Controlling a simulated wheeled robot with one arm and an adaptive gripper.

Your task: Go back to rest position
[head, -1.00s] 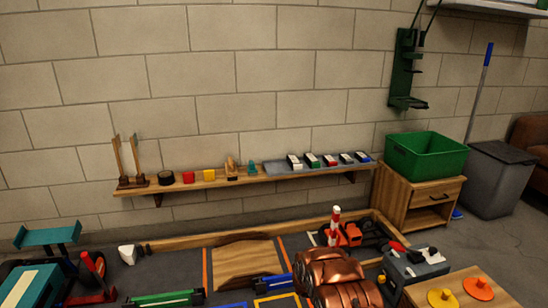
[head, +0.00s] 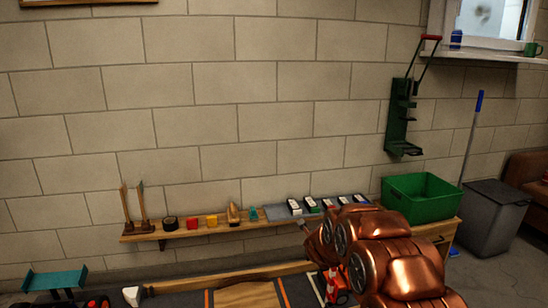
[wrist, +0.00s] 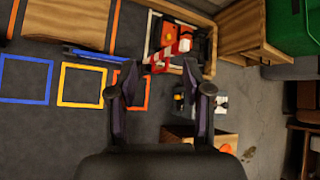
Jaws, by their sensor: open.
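My gripper (wrist: 160,88) shows in the wrist view with its two dark fingers spread apart and nothing between them. It hangs above the floor, pointing down over the marked area. In the head view my copper-coloured arm rises at the lower right, in front of the wall shelf's right end. The gripper's fingers cannot be made out in the head view.
A wooden wall shelf (head: 180,233) holds small items. A green bin (head: 420,198) stands on a wooden cabinet (head: 442,230), left of a grey trash bin (head: 487,225). In the wrist view, a red-and-white object (wrist: 182,46) lies near blue, yellow and orange floor squares.

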